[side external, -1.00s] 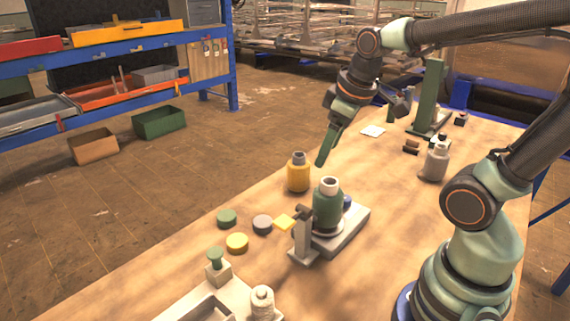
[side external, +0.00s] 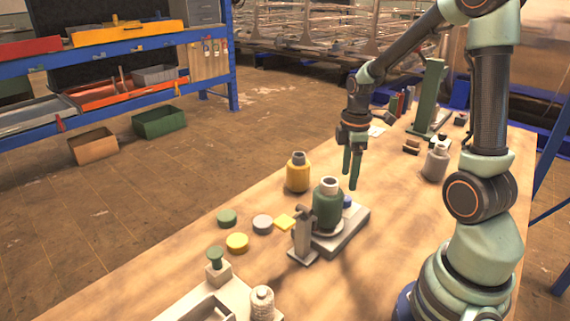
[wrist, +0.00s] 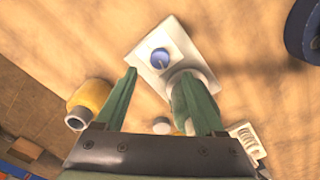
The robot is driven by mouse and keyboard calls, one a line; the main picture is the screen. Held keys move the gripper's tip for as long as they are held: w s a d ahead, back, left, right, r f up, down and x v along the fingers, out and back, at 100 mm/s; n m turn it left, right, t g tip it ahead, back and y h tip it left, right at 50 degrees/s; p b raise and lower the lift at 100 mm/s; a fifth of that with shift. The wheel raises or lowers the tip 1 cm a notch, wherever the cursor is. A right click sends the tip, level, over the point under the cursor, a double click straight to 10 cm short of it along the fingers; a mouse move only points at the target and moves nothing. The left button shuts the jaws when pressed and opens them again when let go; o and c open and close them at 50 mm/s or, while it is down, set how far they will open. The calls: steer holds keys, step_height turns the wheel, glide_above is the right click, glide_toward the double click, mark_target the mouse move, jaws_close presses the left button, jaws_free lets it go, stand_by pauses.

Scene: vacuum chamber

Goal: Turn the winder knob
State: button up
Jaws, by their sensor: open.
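The winder is a pale grey base (side external: 345,236) with a dark green bottle-like body (side external: 327,205) and a small post on it. A blue knob (side external: 347,202) sits at its back right, partly hidden by the green body. In the wrist view, the round blue knob (wrist: 160,58) with a small pointer mark is in plain sight on the base. My gripper (side external: 350,181) is open, pointing down, its fingertips above the knob and apart from it. In the wrist view, my gripper (wrist: 160,73) has the knob centred just beyond its empty fingertips. The right finger partly covers the green body.
A yellow bottle (side external: 298,174) stands left of the winder. Several coloured discs (side external: 237,242) lie in front. A grey bottle (side external: 435,163) stands to the right. A pale tray fixture (side external: 190,307) is at the front. The table between winder and grey bottle is clear.

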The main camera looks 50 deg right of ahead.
mark_target(346, 198)
step_height(346, 198, down, 7)
stand_by(0.3)
steer(key=shift+c, duration=0.3)
jaws_close()
